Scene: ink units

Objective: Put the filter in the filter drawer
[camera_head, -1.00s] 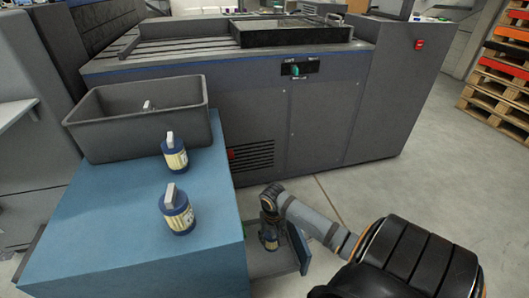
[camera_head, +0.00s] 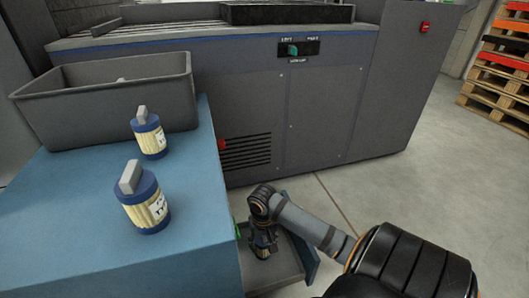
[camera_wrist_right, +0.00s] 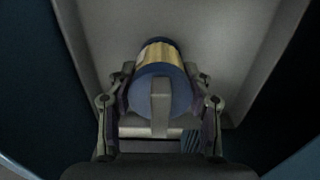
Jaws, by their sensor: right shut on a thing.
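The filter drawer (camera_head: 285,266) is a grey tray pulled out from the right side of the blue cabinet. My right gripper (camera_head: 262,236) points down into it. It is shut on a filter with a blue cap, a yellowish body and a grey tab handle; the filter (camera_head: 262,251) is partly hidden by the gripper in the head view. In the right wrist view the filter (camera_wrist_right: 160,90) sits between both fingers, with the drawer's pale floor and walls around it. I cannot tell whether it touches the floor. My left gripper is not in view.
Two more filters, a near one (camera_head: 147,208) and a farther one (camera_head: 149,138), stand on the blue cabinet top (camera_head: 75,215). A grey bin (camera_head: 110,115) is behind them. A large grey machine (camera_head: 330,120) stands behind the drawer.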

